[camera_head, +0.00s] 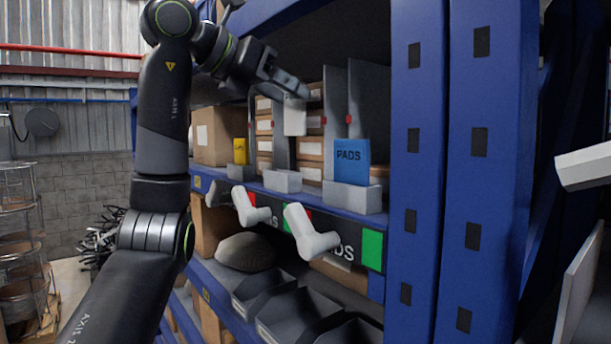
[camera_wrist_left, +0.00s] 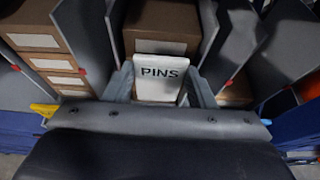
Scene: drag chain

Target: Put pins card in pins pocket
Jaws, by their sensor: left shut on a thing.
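The white pins card (camera_wrist_left: 159,78), marked PINS, is upright between the two fingers of my left gripper (camera_wrist_left: 160,92) in the left wrist view. In the head view my left gripper (camera_head: 292,97) reaches in from the left, shut on the card (camera_head: 295,118) in front of the upper shelf. The card hangs in the air above the middle grey pocket (camera_head: 283,181), apart from it. This pocket shows no card in it. Its label below is partly hidden by a white handle-like part. My right gripper does not show.
A yellow card (camera_head: 240,151) stands in the left pocket and a blue PADS card (camera_head: 352,160) in the right pocket (camera_head: 352,196). Grey dividers (camera_head: 335,110) and cardboard boxes (camera_head: 212,136) fill the shelf behind. White handle-like parts (camera_head: 311,231) stick out below. A blue rack post (camera_head: 420,190) stands right.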

